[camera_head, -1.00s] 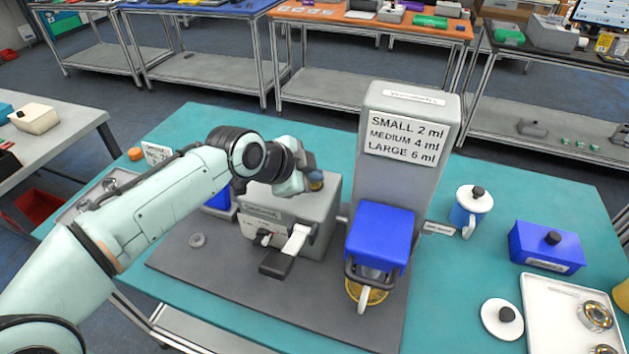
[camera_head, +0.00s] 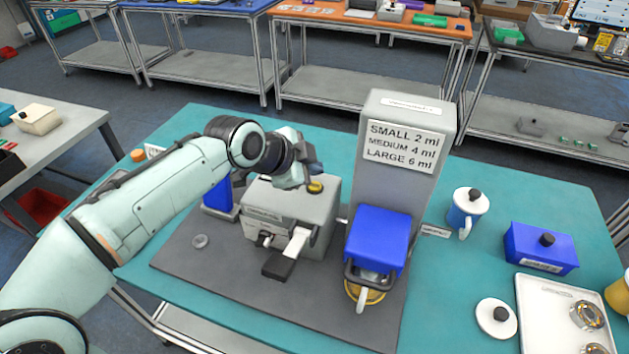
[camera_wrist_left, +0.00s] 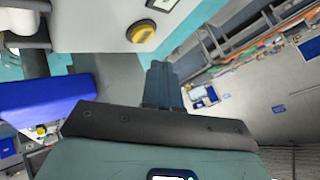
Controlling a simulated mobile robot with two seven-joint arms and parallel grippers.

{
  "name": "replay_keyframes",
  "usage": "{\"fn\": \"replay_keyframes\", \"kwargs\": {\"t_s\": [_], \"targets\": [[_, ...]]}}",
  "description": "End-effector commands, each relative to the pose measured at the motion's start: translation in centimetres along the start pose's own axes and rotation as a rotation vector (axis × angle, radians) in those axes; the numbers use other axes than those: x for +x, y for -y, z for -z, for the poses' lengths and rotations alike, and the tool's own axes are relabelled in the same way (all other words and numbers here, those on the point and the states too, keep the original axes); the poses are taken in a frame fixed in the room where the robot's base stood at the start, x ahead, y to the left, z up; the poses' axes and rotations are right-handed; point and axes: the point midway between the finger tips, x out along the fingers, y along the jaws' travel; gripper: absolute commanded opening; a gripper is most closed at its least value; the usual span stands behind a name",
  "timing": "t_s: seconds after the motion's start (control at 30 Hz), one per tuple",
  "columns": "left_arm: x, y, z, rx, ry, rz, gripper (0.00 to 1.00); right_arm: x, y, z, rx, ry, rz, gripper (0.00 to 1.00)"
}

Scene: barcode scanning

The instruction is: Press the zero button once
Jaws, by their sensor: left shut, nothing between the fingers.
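A round yellow button (camera_head: 315,187) sits on top of the grey box-shaped machine (camera_head: 290,205) in the middle of the table. I can read no zero label on it. It also shows in the left wrist view (camera_wrist_left: 141,32), on the pale top surface. My left gripper (camera_head: 315,168) is just behind and above the button in the head view, apart from it. Its dark fingers (camera_wrist_left: 163,80) are shut together and empty in the left wrist view. My right gripper is in neither view.
A tall grey dispenser (camera_head: 398,170) with a blue front block (camera_head: 378,235) stands right of the machine. A black handle (camera_head: 277,264) sticks out in front. A blue-and-white lidded jug (camera_head: 465,212) and a blue box (camera_head: 540,255) stand farther right.

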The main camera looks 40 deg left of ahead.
Motion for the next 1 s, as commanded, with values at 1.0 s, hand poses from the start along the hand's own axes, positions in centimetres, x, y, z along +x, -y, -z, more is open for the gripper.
{"fn": "replay_keyframes", "kwargs": {"t_s": [1.0], "targets": [[-2.5, 1.8, 1.8, 0.000, -0.001, 0.000, 0.00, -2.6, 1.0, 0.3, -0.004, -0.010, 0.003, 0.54]]}}
